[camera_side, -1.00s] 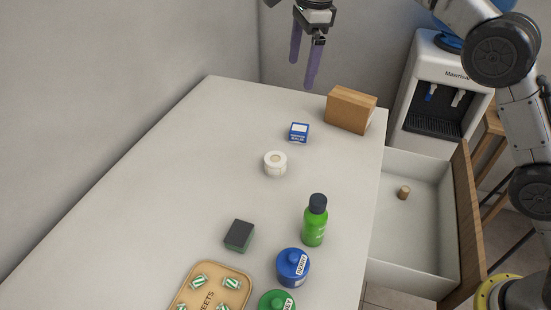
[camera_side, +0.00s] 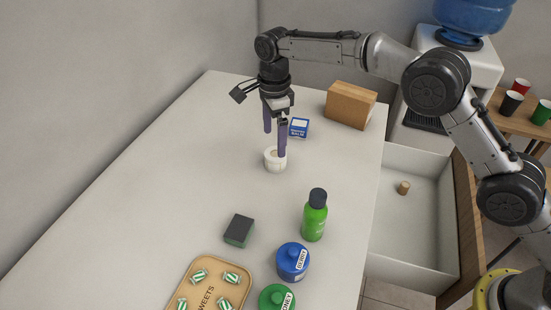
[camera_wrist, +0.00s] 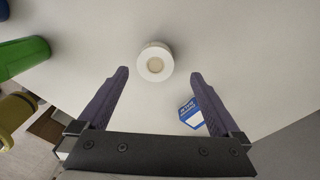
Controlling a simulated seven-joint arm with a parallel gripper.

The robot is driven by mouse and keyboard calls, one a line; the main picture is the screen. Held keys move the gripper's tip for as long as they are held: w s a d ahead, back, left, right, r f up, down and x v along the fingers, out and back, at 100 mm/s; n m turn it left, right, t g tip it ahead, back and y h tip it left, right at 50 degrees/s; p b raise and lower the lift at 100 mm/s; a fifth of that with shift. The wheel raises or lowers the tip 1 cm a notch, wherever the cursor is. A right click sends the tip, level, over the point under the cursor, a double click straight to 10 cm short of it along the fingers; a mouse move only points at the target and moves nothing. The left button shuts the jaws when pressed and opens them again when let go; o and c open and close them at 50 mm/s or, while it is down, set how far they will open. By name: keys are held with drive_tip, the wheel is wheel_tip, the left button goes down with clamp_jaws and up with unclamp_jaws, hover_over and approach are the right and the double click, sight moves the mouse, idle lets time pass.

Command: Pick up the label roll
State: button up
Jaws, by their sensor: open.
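The label roll (camera_side: 272,164) is a small white roll standing on the white counter, with a tan core showing from above. In the wrist view the roll (camera_wrist: 144,66) lies just beyond the fingertips, roughly centred between them. My gripper (camera_side: 275,144) points down above the roll, its two purple fingers apart and empty. One finger overlaps part of the roll in the side view. In the wrist view my gripper (camera_wrist: 160,73) is wide open. I cannot tell whether a finger touches the roll.
A small blue box (camera_side: 299,128) stands close to the fingers, behind the roll. A wooden block (camera_side: 350,106) is at the back right. A dark sponge (camera_side: 239,231), green bottle (camera_side: 314,216), blue jar (camera_side: 292,262) and sweets tray (camera_side: 243,265) are nearer. An open drawer (camera_side: 415,225) is right. The left counter is clear.

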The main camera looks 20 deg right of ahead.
sight(275, 153)
drive_tip(key=shift+s+a+f, duration=0.1)
drive_tip(key=shift+s+f, duration=0.1)
drive_tip(key=shift+f, duration=1.3)
drive_tip(key=shift+s+f, duration=0.15)
drive_tip(key=shift+f, duration=1.3)
drive_tip(key=c, duration=1.4)
